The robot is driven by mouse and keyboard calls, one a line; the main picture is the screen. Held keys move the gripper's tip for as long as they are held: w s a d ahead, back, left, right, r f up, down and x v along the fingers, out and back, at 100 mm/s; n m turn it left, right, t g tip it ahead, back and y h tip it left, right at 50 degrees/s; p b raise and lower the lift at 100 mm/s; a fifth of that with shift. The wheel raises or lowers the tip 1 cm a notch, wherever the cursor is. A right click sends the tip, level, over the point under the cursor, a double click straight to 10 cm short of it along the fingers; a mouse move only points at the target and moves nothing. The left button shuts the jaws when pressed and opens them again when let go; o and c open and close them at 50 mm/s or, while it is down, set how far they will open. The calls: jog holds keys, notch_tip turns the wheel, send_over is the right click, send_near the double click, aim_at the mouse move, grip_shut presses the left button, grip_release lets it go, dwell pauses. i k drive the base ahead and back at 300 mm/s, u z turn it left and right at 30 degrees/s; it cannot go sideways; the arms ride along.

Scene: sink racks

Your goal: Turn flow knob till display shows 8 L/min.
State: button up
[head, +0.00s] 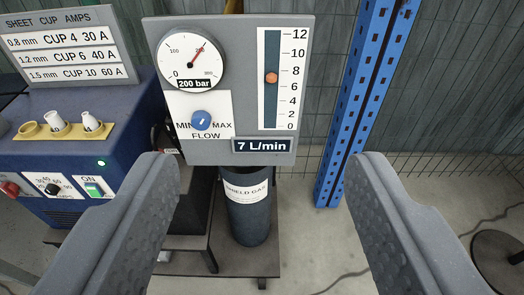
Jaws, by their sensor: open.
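The blue flow knob (201,120) sits on a white plate marked MIN, MAX and FLOW, on a grey panel (233,70). The display (262,145) below right of it reads 7 L/min. A vertical flow scale (272,78) from 0 to 12 has an orange ball (271,78) between the 6 and 10 marks, near 8 or a little below. A round gauge (191,59) above the knob has a red needle and a 200 bar label. My gripper (265,165) is open and empty, its two fingers wide apart below the panel; the knob is clear of both.
A blue welding machine (50,150) with cups, a small knob and a green switch stands at the left, under a sheet cup amps sign (65,45). A dark shield gas cylinder (249,215) stands below the panel. A blue perforated post (358,100) rises at the right.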

aim_at(201, 120)
jog(key=z, duration=0.15)
jog(key=k, duration=1.25)
jog(key=u, duration=0.75)
jog(key=i, duration=1)
jog(key=z, duration=0.1)
